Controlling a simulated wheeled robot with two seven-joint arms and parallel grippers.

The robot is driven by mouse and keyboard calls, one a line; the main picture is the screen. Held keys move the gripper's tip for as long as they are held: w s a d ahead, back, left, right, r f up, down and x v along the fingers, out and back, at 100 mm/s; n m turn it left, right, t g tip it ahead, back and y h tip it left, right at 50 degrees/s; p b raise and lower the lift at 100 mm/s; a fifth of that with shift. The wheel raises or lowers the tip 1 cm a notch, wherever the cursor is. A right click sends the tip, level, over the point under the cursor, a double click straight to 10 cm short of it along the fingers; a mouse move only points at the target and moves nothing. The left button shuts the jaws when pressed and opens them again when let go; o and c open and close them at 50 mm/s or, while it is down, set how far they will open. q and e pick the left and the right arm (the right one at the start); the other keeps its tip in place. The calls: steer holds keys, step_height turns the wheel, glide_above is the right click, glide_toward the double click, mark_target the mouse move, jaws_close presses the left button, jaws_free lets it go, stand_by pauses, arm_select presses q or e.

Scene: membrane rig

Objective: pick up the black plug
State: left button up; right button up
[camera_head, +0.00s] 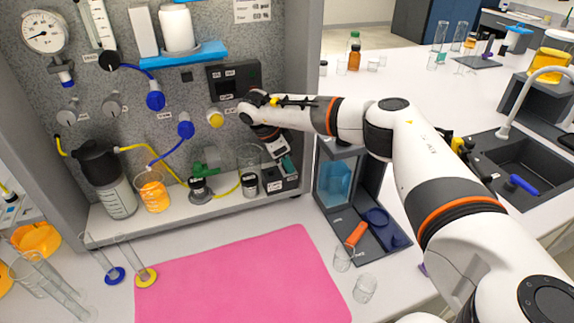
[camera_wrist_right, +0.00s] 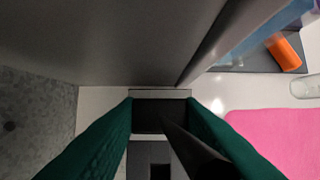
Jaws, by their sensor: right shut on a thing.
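My right gripper (camera_head: 285,165) is at the foot of the grey panel, pointing down beside the right side wall. In the right wrist view its two dark green fingers (camera_wrist_right: 160,120) are shut on a black thing, the black plug (camera_wrist_right: 150,108), which sits between the fingertips. A small dark box (camera_head: 282,184) with light markings stands on the ledge right below the fingertips. I cannot tell whether the plug touches this box. In the head view the fingers and wrist largely hide the plug. My left gripper is not in view.
A glass beaker (camera_head: 251,158) and a black-capped jar (camera_head: 249,184) stand close left of the gripper. The rig's side wall (camera_head: 303,90) is close on the right. A pink mat (camera_head: 240,280) lies clear in front. A blue-lit box (camera_head: 336,180) stands right.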

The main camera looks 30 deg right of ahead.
steer(key=shift+r+b, duration=0.35)
steer(key=shift+r, duration=0.15)
step_height(320, 180, up, 2)
steer(key=shift+w+r+b, duration=0.1)
steer(key=shift+b, duration=0.5)
steer(key=s+a+b, duration=0.2)
steer(key=s+a, duration=0.2)
steer(key=a, duration=0.3)
steer(key=s+a+b, duration=0.2)
steer(key=s+a, duration=0.3)
steer(key=a, duration=0.3)
steer(key=shift+s+a+r, duration=0.2)
steer(key=shift+s, duration=0.1)
